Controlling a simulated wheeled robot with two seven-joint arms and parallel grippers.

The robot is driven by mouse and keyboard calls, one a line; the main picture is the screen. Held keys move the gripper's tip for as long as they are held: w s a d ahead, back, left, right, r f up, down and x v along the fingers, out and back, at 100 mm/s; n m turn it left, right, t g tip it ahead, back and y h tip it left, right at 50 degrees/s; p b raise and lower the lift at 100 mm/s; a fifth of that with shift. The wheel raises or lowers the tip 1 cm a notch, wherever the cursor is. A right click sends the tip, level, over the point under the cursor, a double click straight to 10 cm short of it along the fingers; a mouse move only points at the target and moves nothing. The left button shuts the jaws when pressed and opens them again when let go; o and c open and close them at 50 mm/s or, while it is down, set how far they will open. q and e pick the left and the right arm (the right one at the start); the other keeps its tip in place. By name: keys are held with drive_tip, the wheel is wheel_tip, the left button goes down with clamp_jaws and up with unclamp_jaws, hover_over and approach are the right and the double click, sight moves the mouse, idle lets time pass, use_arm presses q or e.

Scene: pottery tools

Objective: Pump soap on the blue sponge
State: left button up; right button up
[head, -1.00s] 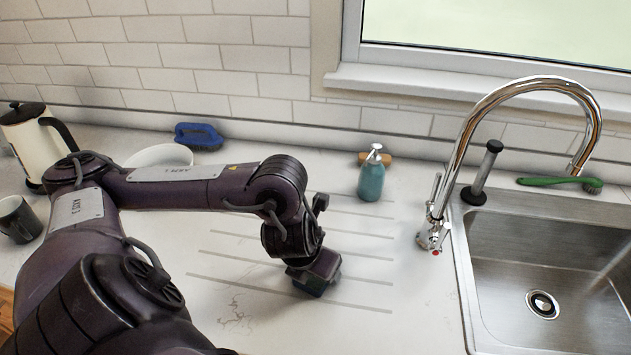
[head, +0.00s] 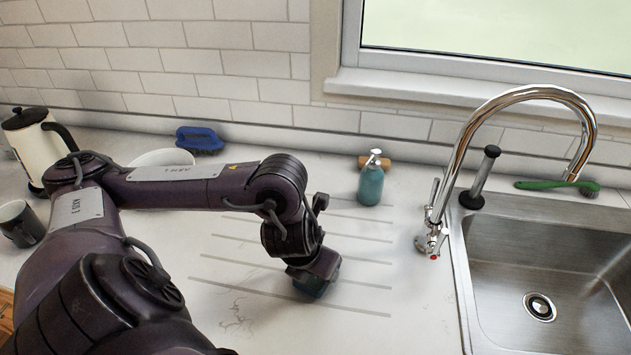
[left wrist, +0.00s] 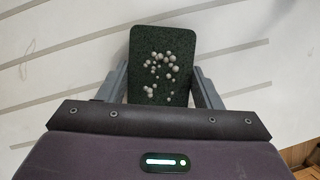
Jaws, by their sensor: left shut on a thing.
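The sponge is a dark green-blue block (head: 312,285), mostly hidden by my gripper in the head view. In the left wrist view the sponge (left wrist: 146,40) lies between my two fingers, with a cluster of small whitish bubbles on its top face. My left gripper (left wrist: 162,85) is shut on the sponge, low over the counter; it also shows in the head view (head: 313,268). A teal soap dispenser (head: 371,186) with a silver pump stands upright behind and to the right of the gripper, apart from it. My right gripper is not in view.
The steel sink (head: 520,250) and chrome faucet (head: 432,215) are at the right. A blue brush (head: 200,138), a white bowl (head: 160,158), a kettle (head: 32,150) and a dark mug (head: 20,222) are at the left. A tan block (head: 386,162) is behind the dispenser. The grooved counter (head: 360,245) is clear.

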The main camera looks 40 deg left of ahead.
use_arm(q)
wheel_tip(320, 180, up, 6)
drive_tip(key=p, duration=0.5)
